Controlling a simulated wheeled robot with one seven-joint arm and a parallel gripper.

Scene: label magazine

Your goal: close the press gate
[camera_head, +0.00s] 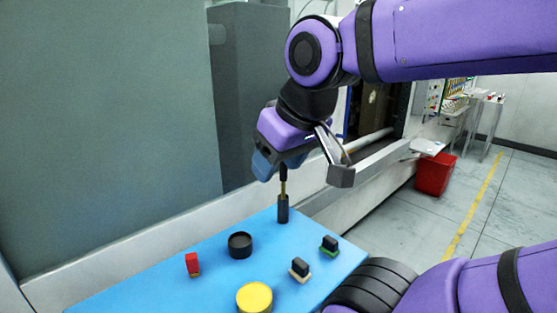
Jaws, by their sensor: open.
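The press (376,105) shows behind my arm as a grey machine with a dark opening. A grey ledge (385,158) runs along the front of the opening. My arm covers much of this area, so I cannot tell which part is the gate or how far it stands open. A large grey-green panel (105,110) fills the left side.
The blue table (215,263) bears a black upright holder with a brass stem (283,208), a black round cup (240,245), a red block (192,264), a yellow disc (254,297) and two small black-topped stamps (300,268).

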